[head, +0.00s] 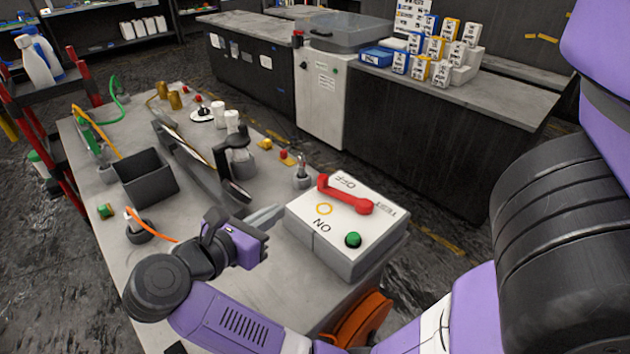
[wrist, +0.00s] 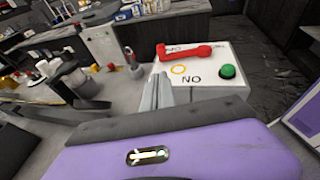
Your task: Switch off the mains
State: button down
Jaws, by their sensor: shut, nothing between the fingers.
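The mains switch is a white box (head: 318,245) on the grey workbench, marked ON on its near side, OFF on its far side and TEST at the right. A red lever (head: 345,195) lies across its top between the ON and OFF words, beside a yellow ring (head: 324,209). A green button (head: 353,240) sits near the front corner. In the wrist view the lever (wrist: 185,51) and green button (wrist: 227,71) show beyond the fingers. My gripper (head: 280,211) is shut and empty, just left of the box, apart from the lever. Its closed fingers also show in the wrist view (wrist: 158,82).
A dark open bin (head: 144,180) and a black clamp-like tool (head: 239,160) stand left on the bench. A small metal post (head: 302,178) stands just behind the box. An orange reel (head: 358,322) is at the bench's near edge. Another counter (head: 440,165) stands behind.

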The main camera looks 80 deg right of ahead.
aim_at(317, 180)
jog(key=shift+m, duration=0.3)
jog(key=p+x, duration=0.1)
jog(key=x, duration=0.3)
jog(key=p+x, duration=0.1)
jog(key=x, duration=0.4)
jog(key=r+p+x, duration=0.1)
jog(key=p+x, duration=0.1)
jog(key=x, duration=0.3)
jog(key=shift+s, duration=0.4)
jog(key=shift+d+f, duration=0.1)
jog(key=shift+s+d+b, duration=0.1)
jog(key=shift+d+b, duration=1.2)
jog(key=shift+d, duration=0.2)
jog(key=shift+s+d+b, duration=0.25)
jog(key=shift+d+b, duration=0.1)
jog(key=shift+d, duration=0.4)
jog(key=shift+s+d+b, duration=0.25)
jog(key=shift+d+b, duration=0.05)
jog(key=shift+d, duration=0.45)
